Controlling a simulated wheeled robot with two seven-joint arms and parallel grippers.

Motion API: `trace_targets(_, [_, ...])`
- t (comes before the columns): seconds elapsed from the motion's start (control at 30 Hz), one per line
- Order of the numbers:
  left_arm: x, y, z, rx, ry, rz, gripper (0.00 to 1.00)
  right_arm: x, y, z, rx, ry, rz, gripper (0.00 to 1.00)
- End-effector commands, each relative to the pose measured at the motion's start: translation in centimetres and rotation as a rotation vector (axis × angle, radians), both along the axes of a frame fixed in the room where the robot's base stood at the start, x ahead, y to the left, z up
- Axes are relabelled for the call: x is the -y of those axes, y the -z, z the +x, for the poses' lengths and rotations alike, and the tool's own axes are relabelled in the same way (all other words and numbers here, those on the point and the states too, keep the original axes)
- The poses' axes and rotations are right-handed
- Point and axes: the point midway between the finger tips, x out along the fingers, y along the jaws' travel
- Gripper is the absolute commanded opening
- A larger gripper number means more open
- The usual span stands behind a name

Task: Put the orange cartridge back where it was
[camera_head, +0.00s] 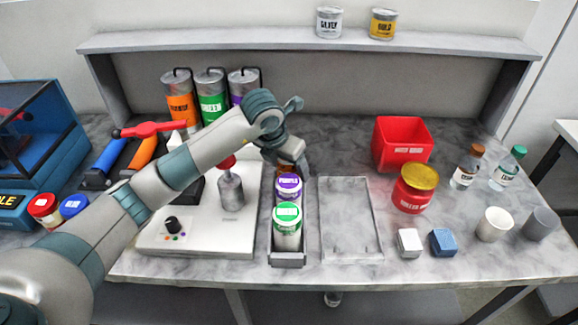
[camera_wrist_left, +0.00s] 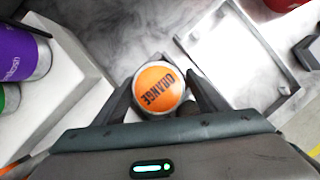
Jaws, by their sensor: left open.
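The orange cartridge, its round cap (camera_wrist_left: 158,90) marked ORANGE, stands upright between the fingers of my left gripper (camera_wrist_left: 160,98) in the left wrist view. The fingers are open on either side of the cap. In the head view my left gripper (camera_head: 288,163) reaches down at the far end of a narrow grey holder (camera_head: 288,261) and mostly hides the cartridge. I cannot tell whether its base sits in the holder. A purple-capped cartridge (camera_head: 289,187) and a green-capped one (camera_head: 287,217) stand in the holder nearer to me. My right gripper is out of view.
A white machine (camera_head: 200,238) with a grey roller (camera_head: 231,190) stands left of the holder. A shallow tray (camera_head: 350,225) lies empty to its right. Orange, green and purple canisters (camera_head: 211,95) stand behind. A red bin (camera_head: 403,145) and red jar (camera_head: 414,192) stand further right.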

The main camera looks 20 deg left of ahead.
Motion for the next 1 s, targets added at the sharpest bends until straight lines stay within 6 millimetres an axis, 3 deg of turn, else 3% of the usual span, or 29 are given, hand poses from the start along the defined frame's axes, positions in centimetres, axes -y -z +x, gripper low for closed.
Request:
trace_targets(0.17, [-0.3,-1.6,-0.6,0.005,0.0,0.001,0.66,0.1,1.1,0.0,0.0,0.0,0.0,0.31])
trace_targets(0.63, [-1.2,-9.0,-3.5,0.006,0.0,0.0,0.66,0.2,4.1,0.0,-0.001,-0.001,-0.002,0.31])
trace_targets(1.0, [-1.4,-10.9,-4.3,0.002,0.0,0.0,0.66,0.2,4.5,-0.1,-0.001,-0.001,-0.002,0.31])
